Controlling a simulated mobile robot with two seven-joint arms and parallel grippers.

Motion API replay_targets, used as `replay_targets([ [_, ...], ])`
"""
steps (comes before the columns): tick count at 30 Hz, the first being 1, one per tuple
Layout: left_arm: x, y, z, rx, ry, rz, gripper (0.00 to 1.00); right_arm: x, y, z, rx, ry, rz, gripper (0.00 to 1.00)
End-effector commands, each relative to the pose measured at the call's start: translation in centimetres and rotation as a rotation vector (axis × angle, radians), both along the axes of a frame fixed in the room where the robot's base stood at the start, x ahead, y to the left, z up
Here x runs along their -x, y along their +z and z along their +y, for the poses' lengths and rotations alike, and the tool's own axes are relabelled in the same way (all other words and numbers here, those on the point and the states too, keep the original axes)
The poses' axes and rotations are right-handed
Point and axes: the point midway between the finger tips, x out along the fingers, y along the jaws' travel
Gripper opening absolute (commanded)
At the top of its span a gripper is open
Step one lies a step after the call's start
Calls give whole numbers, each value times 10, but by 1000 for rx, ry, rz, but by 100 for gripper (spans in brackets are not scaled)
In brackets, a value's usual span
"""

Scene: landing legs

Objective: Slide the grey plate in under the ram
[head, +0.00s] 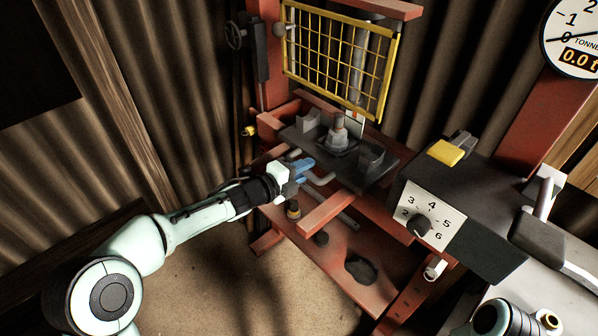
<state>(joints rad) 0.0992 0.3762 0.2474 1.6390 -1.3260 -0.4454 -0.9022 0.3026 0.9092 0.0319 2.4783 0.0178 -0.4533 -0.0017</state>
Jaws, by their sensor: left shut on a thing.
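The dark grey plate (371,184) lies on the red press frame, below the yellow mesh guard. Two upright blocks and a round metal fitting (338,140) stand on it. A grey handle (322,180) sticks out from its front left edge. My left gripper (306,172), with blue fingers, is shut on this handle. The ram (359,67) looks to be the pale vertical cylinder behind the guard; its lower end is hard to make out. I cannot tell how far the plate lies beneath it. My right gripper is not in view.
The yellow mesh guard (337,57) hangs over the back of the plate. A control box with a numbered dial (420,225) stands close to the right. A gauge (575,40) reads 0.0 t. Red beams and a lower shelf (335,262) lie below; open floor is at left.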

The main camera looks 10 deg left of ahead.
Motion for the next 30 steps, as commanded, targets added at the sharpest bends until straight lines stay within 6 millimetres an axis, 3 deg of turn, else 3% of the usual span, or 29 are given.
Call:
replay_targets([
  [10,-1,1,-1,1,-1,-1,0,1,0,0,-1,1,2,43],
  [11,-1,1,-1,1,-1,-1,27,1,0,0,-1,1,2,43],
  [12,-1,1,-1,1,-1,-1,40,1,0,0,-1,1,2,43],
  [13,-1,1,-1,1,-1,-1,42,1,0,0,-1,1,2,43],
  [23,1,1,1,-1,1,-1,42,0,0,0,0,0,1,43],
  [30,30,10,25,-3,3,-1,42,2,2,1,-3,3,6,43],
])
